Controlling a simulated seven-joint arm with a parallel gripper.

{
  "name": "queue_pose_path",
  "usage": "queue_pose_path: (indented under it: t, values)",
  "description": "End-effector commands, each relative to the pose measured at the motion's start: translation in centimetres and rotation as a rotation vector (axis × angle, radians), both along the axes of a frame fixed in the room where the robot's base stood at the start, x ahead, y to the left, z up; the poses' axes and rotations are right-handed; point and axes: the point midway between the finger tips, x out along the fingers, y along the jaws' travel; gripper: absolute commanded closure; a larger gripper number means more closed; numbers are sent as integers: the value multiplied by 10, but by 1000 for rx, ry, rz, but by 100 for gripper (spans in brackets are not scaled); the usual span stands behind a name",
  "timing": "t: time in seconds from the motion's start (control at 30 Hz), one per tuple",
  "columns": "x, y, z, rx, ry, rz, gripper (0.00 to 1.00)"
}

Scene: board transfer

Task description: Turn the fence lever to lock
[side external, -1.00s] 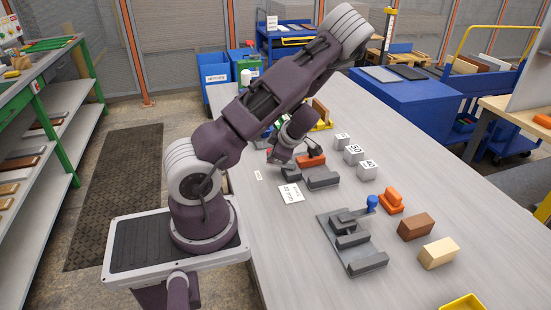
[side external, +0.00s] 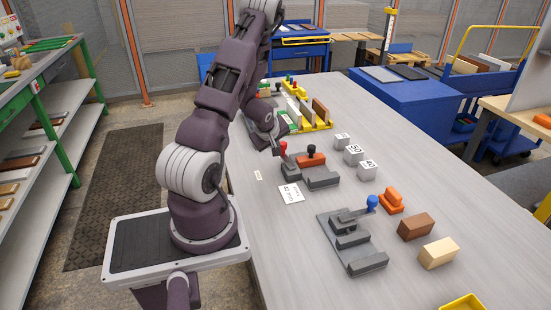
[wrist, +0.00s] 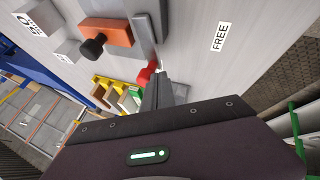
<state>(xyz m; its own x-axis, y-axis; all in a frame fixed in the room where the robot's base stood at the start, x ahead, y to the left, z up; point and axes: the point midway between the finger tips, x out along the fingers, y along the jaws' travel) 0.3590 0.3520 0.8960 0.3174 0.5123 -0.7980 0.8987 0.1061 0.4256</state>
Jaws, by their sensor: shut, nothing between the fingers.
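The fence lever shows as a red knob (side external: 283,147) at the far left end of the dark grey fence fixture (side external: 322,179). The red knob also shows in the wrist view (wrist: 146,76). An orange block (side external: 311,160) with a black knob (side external: 311,149) sits on the fixture. My gripper (side external: 276,151) is shut and empty, close beside the red knob on its left in the side view. In the wrist view its fingertips (wrist: 159,75) are just right of the knob; I cannot tell whether they touch it. A FREE label (wrist: 219,37) lies on the table.
A yellow rack (side external: 317,127) with upright boards stands behind the fixture. Grey numbered blocks (side external: 354,154) stand to its right. A second grey fixture (side external: 352,243) with a blue knob (side external: 372,202) is nearer the front. A white card (side external: 291,193) lies between the fixtures.

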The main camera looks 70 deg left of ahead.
Motion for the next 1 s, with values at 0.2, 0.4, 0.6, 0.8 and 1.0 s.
queue_pose_path:
  t: [0.2,0.4,0.6,0.8,1.0]
  values:
    - [5,3,0,0,-1,-5,100]
    - [6,5,0,-1,0,-3,100]
    - [7,5,0,-1,0,-3,100]
    - [7,5,0,0,0,-2,100]
    - [0,4,0,0,1,0,100]
